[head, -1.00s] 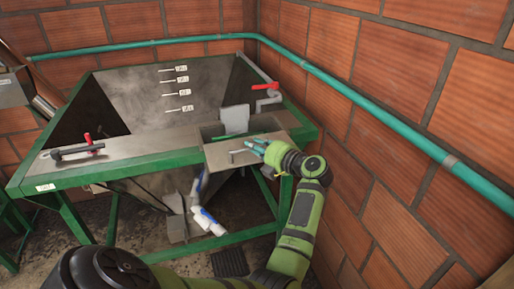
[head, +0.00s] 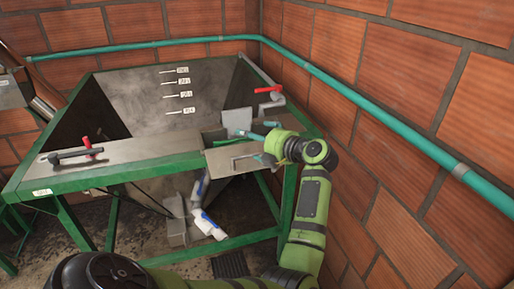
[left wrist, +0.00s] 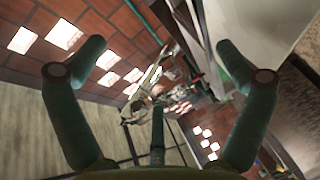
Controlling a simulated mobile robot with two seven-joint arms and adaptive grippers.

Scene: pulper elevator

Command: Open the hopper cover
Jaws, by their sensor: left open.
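The grey metal hopper (head: 190,100) stands in a green frame. At its front right is a small box with a flat grey cover plate (head: 222,162) carrying a thin bent handle (head: 243,158). Behind the plate, part of the box interior (head: 213,136) shows. My left gripper (head: 259,141) is over the plate's right part, its teal fingers spread, the lower one close to the handle; I cannot tell if they touch. In the left wrist view the gripper (left wrist: 159,75) is open, with nothing between its fingers. My right gripper is not in view.
A brick wall (head: 390,110) with a teal pipe (head: 375,105) runs close along the right. Red-handled levers sit at the left (head: 87,145) and right (head: 265,90) of the hopper. White-and-blue parts (head: 208,224) hang below.

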